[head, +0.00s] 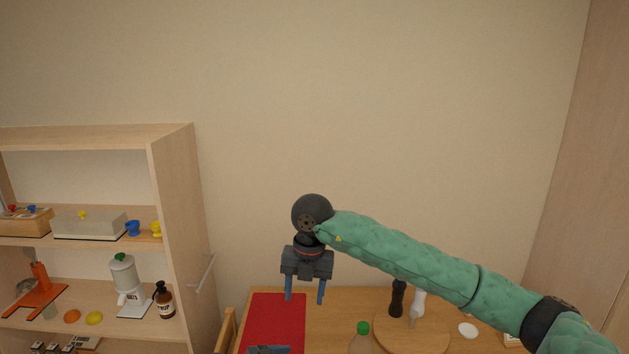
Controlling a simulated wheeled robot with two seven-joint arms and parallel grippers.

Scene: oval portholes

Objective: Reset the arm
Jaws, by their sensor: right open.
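My right arm, in a green sleeve, comes in from the lower right of the head view. My right gripper (305,298) hangs at its end, pointing down. Its two blue fingers are spread apart with nothing between them. It appears in front of the wooden table (340,301) and the right edge of a red mat (276,318). My left gripper cannot be made out.
A shelf unit (172,200) with several items stands at left. On the table are a round wooden board (405,340), dark (397,299) and white (418,305) mills, and a green-capped bottle (361,341). A dark grey thing (268,350) is cut off below. The wall area above is clear.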

